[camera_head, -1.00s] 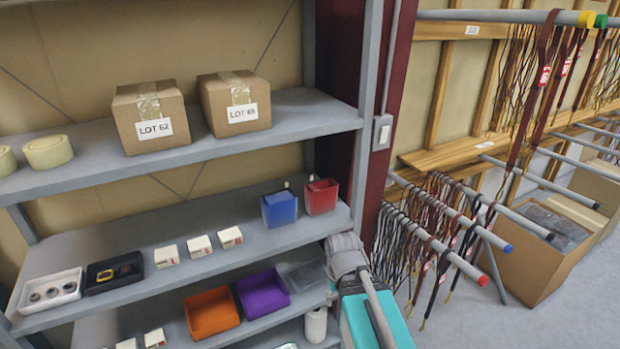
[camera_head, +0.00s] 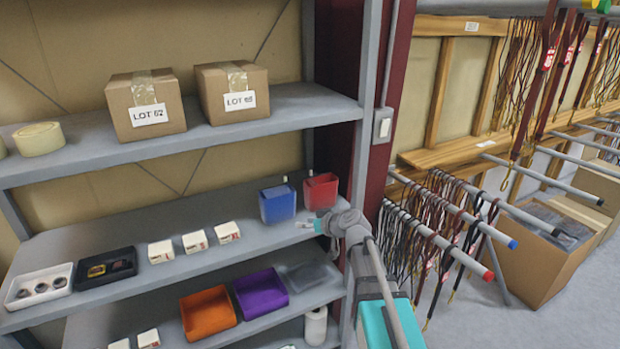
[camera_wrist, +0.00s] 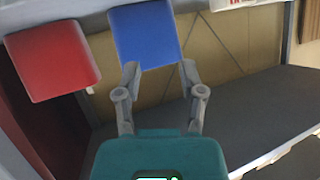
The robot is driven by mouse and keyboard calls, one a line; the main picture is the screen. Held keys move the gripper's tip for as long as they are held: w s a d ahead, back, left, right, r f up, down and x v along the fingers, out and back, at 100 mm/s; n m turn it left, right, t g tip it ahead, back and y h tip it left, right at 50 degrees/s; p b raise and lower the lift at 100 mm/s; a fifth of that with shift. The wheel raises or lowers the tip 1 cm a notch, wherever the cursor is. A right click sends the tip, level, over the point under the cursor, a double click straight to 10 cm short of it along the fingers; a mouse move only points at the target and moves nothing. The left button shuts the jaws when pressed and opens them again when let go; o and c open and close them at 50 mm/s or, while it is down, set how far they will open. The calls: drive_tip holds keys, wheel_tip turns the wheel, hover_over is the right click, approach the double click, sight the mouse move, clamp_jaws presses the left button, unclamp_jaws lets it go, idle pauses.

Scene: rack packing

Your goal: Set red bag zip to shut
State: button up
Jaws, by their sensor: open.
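The red bag (camera_head: 321,190) stands on the middle shelf (camera_head: 180,225), at its right end beside the upright. In the wrist view the red bag (camera_wrist: 52,62) is at the upper left. I cannot make out whether its zip is open or shut. A small pale tab shows at its top in the head view. My gripper (camera_head: 308,224) is just in front of the bags, a little below the red one. In the wrist view my gripper (camera_wrist: 160,70) has its fingers spread and empty, below the blue bag's edge and right of the red bag.
The blue bag (camera_head: 277,203) stands immediately left of the red bag. Small white boxes (camera_head: 195,241) and trays sit farther left. Orange (camera_head: 208,312) and purple (camera_head: 261,292) bins are on the shelf below. Hanging lanyards on rods (camera_head: 440,225) are to the right.

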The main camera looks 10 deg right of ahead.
drive_tip(key=w+d+r+t+b, duration=0.1)
drive_tip(key=w+d+r+t, duration=0.15)
drive_tip(key=w, duration=0.25)
drive_tip(key=m+t+h+b, duration=0.2)
drive_tip(key=t+h, duration=0.1)
drive_tip(key=t, duration=0.2)
approach(311, 172)
drive_tip(key=d+v, duration=0.1)
drive_tip(key=v, duration=0.2)
drive_tip(key=shift+s+a+r+g, duration=0.15)
drive_tip(key=shift+a+r+g, duration=0.05)
drive_tip(key=shift+r+g, duration=0.1)
drive_tip(key=x, duration=1.3)
drive_tip(key=shift+w+a+r, duration=0.1)
drive_tip(key=shift+w+a, duration=0.15)
drive_tip(key=shift+w, duration=0.1)
clamp_jaws()
